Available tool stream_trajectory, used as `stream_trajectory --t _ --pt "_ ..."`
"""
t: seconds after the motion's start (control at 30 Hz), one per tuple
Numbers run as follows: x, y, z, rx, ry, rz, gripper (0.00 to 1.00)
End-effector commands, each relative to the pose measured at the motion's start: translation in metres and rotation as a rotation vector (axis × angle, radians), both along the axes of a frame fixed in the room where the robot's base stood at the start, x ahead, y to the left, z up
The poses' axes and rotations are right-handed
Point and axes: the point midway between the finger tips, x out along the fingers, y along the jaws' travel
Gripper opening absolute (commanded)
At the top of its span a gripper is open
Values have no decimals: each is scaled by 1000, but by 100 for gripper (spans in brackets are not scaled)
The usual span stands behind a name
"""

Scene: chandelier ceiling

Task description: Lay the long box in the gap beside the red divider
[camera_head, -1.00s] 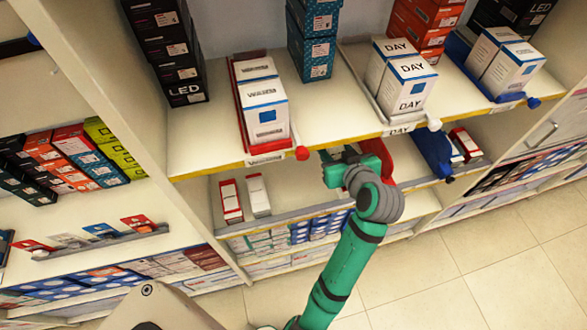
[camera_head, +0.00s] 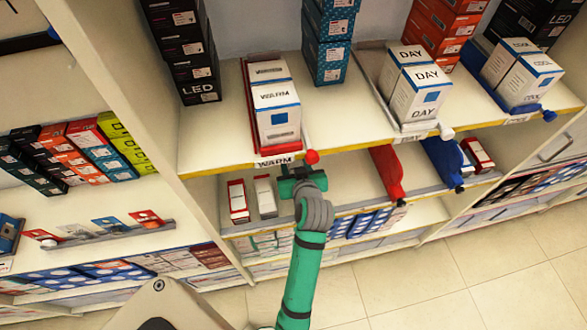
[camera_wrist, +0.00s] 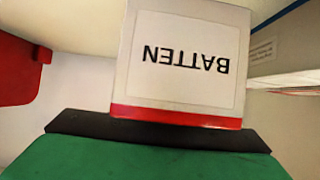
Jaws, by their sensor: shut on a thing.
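The long box (camera_wrist: 185,60) is white with a red lower edge and carries an upside-down BATTEN label in the wrist view. My gripper (camera_head: 300,180) is shut on it, at the front of the lower shelf in the head view. There the box is mostly hidden by the gripper and the upper shelf. The red divider (camera_head: 388,172) stands on the lower shelf, to the right of my gripper and apart from it. A red panel, likely this divider, shows at the left in the wrist view (camera_wrist: 18,70). Bare shelf shows between gripper and divider.
Two white boxes, one with red sides (camera_head: 236,201) and one plainer (camera_head: 265,197), lie left of my gripper. A blue divider (camera_head: 441,163) stands right of the red one. The upper shelf's yellow edge (camera_head: 225,168) overhangs, with a red knob (camera_head: 312,156) close above my gripper.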

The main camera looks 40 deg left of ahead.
Motion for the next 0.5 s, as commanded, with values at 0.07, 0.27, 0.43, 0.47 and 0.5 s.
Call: stream_trajectory --t 0.07,0.27,0.43,0.47,0.5 --pt "-2 2 -13 -1 4 1 13" --pt "-1 2 -31 1 1 1 13" --pt "-1 2 -31 1 0 1 13" --pt "-1 1 -31 1 0 1 13" --pt "-1 1 -31 1 0 1 13"
